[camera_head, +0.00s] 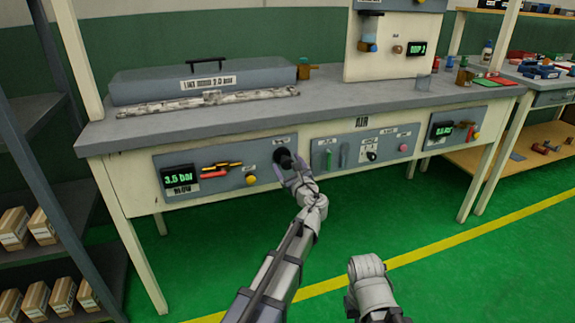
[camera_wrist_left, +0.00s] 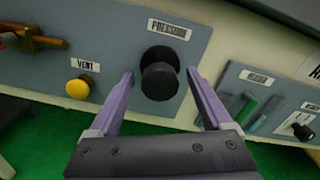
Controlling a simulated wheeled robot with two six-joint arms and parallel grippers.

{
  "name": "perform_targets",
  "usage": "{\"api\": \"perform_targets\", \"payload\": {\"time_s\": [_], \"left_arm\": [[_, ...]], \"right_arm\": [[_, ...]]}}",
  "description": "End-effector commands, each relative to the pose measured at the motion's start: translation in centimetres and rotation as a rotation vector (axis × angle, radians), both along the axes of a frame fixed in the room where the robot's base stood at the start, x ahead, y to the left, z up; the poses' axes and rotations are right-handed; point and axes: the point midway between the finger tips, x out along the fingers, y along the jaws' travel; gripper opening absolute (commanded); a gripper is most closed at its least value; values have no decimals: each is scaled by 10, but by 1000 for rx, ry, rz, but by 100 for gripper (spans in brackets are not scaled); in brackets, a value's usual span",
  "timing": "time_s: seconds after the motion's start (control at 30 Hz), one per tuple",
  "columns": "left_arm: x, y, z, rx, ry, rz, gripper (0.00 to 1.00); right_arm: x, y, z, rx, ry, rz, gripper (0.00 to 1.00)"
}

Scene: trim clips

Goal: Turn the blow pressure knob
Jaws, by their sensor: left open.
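The black round pressure knob (camera_head: 284,158) is on the left grey panel (camera_head: 215,188) of the bench front. In the left wrist view, the knob (camera_wrist_left: 160,75) sits under a PRESSURE label. My left gripper (camera_head: 291,169) is open in front of it. In the left wrist view, the fingers of my left gripper (camera_wrist_left: 160,74) stand one on each side of the knob, with a gap on both sides; I cannot tell how far their tips reach along it. A green display (camera_head: 179,179) at the panel's left reads about 3.5 bar.
A yellow VENT button (camera_head: 250,179) and a red-handled brass valve (camera_head: 215,172) are left of the knob. The bench top (camera_head: 330,103) overhangs the panels. Green floor lies clear below.

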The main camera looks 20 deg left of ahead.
Motion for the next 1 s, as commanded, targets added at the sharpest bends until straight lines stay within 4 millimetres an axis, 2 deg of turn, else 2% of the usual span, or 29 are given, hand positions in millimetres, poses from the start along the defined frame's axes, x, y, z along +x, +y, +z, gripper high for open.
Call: {"api": "perform_targets", "payload": {"time_s": [0.3,1.0], "left_arm": [[1,1,0,0,0,0,81],[1,1,0,0,0,0,2]], "right_arm": [[0,0,0,0,0,0,0],[0,0,0,0,0,0,0]]}}
